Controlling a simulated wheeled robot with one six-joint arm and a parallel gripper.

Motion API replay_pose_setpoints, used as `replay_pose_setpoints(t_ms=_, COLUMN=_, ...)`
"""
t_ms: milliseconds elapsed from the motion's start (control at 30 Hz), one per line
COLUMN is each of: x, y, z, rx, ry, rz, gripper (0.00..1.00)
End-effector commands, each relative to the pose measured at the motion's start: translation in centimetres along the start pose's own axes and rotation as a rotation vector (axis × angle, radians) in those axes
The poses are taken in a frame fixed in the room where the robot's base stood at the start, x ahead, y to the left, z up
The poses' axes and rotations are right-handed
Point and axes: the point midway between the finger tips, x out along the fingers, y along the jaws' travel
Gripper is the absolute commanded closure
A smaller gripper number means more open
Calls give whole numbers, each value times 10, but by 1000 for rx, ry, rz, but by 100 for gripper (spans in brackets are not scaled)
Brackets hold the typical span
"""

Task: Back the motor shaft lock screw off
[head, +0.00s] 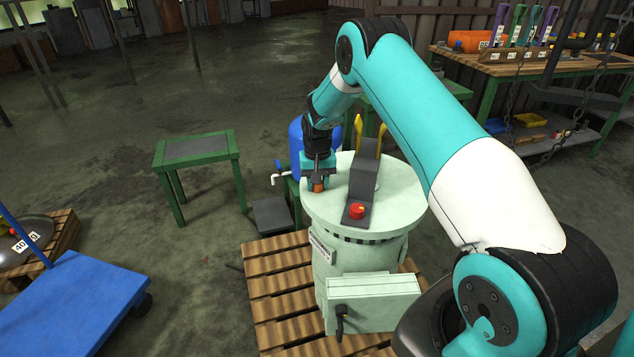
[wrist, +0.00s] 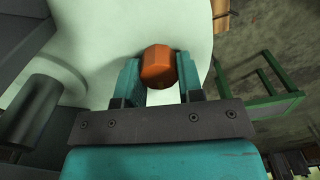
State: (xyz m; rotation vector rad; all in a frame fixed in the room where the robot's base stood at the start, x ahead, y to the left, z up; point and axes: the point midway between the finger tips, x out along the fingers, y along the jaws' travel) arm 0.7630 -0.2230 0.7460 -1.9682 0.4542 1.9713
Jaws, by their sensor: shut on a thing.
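The lock screw shows as an orange hexagonal head (wrist: 159,66) in the wrist view, between the two teal fingers. My gripper (wrist: 160,82) is shut on it. In the head view my gripper (head: 318,184) points down at the left part of the pale green motor housing's top (head: 330,208), with the orange screw head (head: 318,186) at its fingertips. The screw's shank and how far it sits in the housing are hidden.
A dark grey bracket (head: 363,180) with a red button (head: 357,211) and yellow handles (head: 359,130) stands close to my gripper's right. The housing stands on a wooden pallet (head: 270,290). A blue drum (head: 296,145) is behind. A green-framed table (head: 197,150) is left.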

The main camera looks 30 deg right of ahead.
Motion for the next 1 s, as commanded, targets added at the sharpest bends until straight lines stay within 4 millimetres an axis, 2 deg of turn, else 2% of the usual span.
replay_pose_setpoints(t_ms=133, x=-3, y=0, z=-3, rx=2, ry=11, rz=-2, gripper=89)
replay_pose_setpoints(t_ms=167, x=-3, y=0, z=-3, rx=2, ry=11, rz=-2, gripper=61)
replay_pose_setpoints(t_ms=200, x=-2, y=0, z=-3, rx=2, ry=11, rz=-2, gripper=52)
replay_pose_setpoints(t_ms=267, x=-2, y=0, z=-3, rx=2, ry=9, rz=-1, gripper=40)
replay_pose_setpoints(t_ms=533, x=-2, y=0, z=-1, rx=1, ry=4, rz=-1, gripper=40)
replay_pose_setpoints(t_ms=667, x=-10, y=0, z=-2, rx=1, ry=6, rz=-1, gripper=40)
replay_pose_setpoints(t_ms=767, x=-26, y=0, z=-2, rx=2, ry=6, rz=-1, gripper=40)
replay_pose_setpoints(t_ms=1000, x=-87, y=0, z=-2, rx=2, ry=9, rz=-2, gripper=40)
